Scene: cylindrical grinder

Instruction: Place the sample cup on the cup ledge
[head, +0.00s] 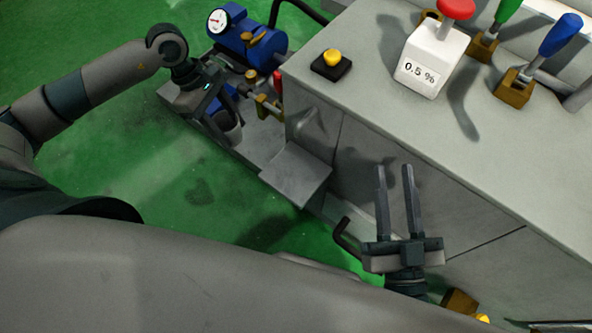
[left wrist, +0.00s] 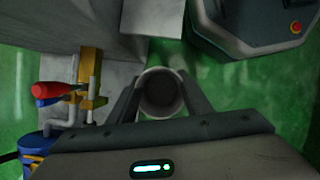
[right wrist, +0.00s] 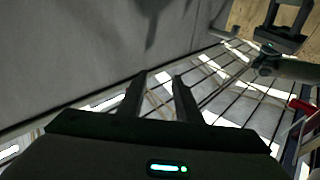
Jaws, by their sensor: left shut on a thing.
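The grey sample cup (head: 231,134) is between the fingers of my left gripper (head: 224,128). In the left wrist view the cup (left wrist: 162,97) shows its round open mouth, with a finger on each side, and my left gripper is shut on it. The cup ledge appears to be the flat grey plate (head: 297,172) jutting from the machine's side, to the right of the cup and apart from it; it also shows in the left wrist view (left wrist: 152,18). My right gripper (head: 394,170) is open and empty beside the machine's front; its fingers also show apart in the right wrist view (right wrist: 158,82).
A blue pump with a gauge (head: 246,40) and brass valve fittings (head: 265,105) stand close to the left gripper. The machine top (head: 375,75) carries a yellow button (head: 332,58), a white block labelled 0.5 % (head: 433,58) and coloured levers. Green floor (head: 150,150) is open at left.

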